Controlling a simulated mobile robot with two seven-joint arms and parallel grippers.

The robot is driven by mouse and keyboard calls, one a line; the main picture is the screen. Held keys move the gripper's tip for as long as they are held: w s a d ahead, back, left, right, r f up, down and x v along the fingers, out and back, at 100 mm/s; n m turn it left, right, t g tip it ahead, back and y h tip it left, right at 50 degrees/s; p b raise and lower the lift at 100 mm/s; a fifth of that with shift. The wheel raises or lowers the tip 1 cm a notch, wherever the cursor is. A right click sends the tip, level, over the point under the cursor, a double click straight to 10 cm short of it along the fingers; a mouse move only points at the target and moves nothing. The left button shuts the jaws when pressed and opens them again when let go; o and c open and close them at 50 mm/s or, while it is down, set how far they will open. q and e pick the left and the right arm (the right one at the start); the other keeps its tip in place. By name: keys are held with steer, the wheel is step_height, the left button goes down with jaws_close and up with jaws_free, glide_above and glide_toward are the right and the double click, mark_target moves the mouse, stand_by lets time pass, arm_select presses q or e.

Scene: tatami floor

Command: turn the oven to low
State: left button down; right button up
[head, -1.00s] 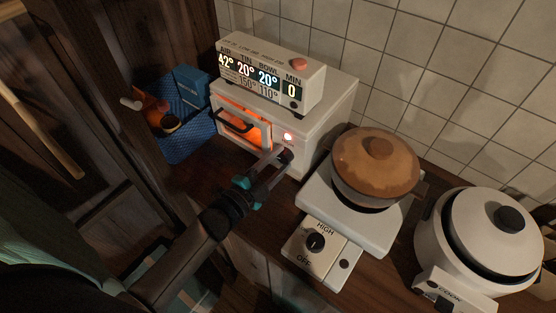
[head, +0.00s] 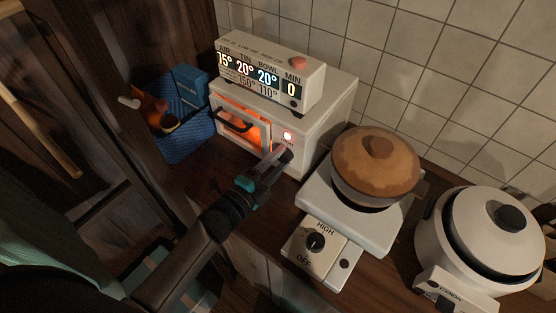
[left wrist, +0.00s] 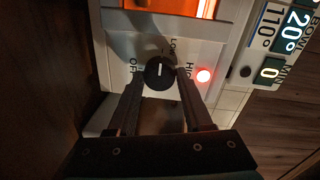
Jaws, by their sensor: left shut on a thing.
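The white oven (head: 318,120) stands against the wall, its window glowing orange and a red lamp (head: 287,135) lit on its front. My left gripper (head: 279,156) is at the oven's front, shut on the dark oven knob (left wrist: 159,72). In the left wrist view a finger is on each side of the knob, with OFF, LOW and HIGH printed around it. A short white mark shows on the knob, but I cannot tell which label it points to. The display box (head: 270,72) on the oven reads 0 under MIN. My right gripper is not in view.
A hot plate (head: 322,258) with a lidded pot (head: 375,165) stands right of the oven, close to my left gripper. A white rice cooker (head: 440,235) is farther right. A blue basket (head: 185,140) with bottles stands left of the oven.

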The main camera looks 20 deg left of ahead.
arm_select(q)
steer(key=shift+c, duration=1.6)
jaws_free()
steer(key=v, duration=1.5)
steer(key=shift+a, duration=0.15)
